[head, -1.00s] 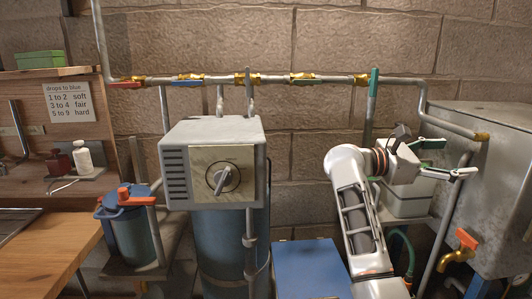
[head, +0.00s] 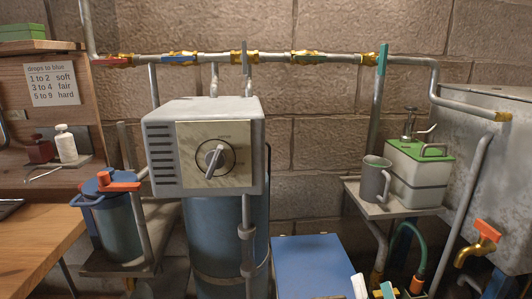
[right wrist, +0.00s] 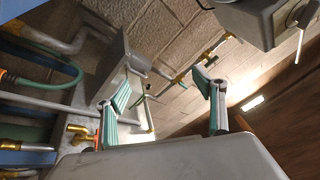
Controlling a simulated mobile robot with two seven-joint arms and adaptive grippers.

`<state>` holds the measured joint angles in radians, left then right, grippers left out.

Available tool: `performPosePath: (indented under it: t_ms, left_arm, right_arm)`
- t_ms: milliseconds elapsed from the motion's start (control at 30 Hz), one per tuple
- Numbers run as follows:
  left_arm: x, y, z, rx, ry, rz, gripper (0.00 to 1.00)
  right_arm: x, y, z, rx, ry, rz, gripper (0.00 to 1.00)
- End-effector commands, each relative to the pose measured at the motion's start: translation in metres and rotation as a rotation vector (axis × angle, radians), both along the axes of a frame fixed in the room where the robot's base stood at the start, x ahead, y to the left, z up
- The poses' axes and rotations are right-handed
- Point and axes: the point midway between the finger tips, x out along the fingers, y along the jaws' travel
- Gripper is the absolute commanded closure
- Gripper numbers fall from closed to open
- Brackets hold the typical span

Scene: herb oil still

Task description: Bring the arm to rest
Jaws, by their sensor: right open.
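My right gripper (right wrist: 165,108) shows in the right wrist view with its two green-padded fingers spread wide and nothing between them. In the head view only small white and green parts of the right gripper (head: 375,289) show at the bottom edge, just right of the blue box top (head: 312,262). Most of the right arm is out of the head view. My left gripper is in neither view.
A grey mug (head: 374,182) and a green-lidded container (head: 417,172) stand on a small shelf at right. A metal tank (head: 490,150) with an orange-handled tap (head: 482,240) is beyond. The dial unit (head: 206,148) stands centre-left, a blue-lidded pot (head: 108,225) left of it.

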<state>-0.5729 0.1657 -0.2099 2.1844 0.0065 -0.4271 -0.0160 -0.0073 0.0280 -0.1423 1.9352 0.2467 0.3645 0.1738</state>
Motion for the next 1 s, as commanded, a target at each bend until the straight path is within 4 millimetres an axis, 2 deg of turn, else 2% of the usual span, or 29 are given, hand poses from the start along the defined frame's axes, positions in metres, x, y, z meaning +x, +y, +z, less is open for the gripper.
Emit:
performPosePath:
  t_ms: [33,100,200,300,400,600,633,667,700,1000]
  left_arm:
    - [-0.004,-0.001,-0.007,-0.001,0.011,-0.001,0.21]
    - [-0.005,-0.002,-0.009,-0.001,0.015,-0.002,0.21]
    - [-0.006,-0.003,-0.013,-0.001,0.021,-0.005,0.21]
    - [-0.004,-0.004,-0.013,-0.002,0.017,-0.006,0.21]
    - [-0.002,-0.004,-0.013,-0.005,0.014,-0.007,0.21]
    - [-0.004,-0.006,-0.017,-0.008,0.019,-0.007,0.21]
    - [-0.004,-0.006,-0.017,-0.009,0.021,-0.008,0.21]
    - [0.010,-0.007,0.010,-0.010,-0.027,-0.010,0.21]
    - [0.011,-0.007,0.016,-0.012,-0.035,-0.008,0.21]
    - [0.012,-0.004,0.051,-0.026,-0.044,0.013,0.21]
  right_arm:
    - [-0.018,0.011,-0.040,-0.094,0.098,0.018,0.31]
    - [-0.041,0.023,-0.080,-0.227,0.212,0.043,0.31]
    - [-0.079,0.037,-0.135,-0.411,0.368,0.088,0.31]
    - [-0.120,0.044,-0.180,-0.576,0.503,0.139,0.31]
    - [-0.161,0.047,-0.216,-0.720,0.618,0.189,0.31]
    - [-0.238,0.043,-0.266,-0.968,0.807,0.294,0.31]
    - [-0.250,0.041,-0.271,-1.002,0.833,0.310,0.31]
    - [-0.235,0.042,-0.252,-0.992,0.795,0.284,0.31]
    - [-0.229,0.042,-0.241,-0.988,0.779,0.273,0.31]
    - [-0.224,0.040,-0.202,-0.962,0.768,0.252,0.31]
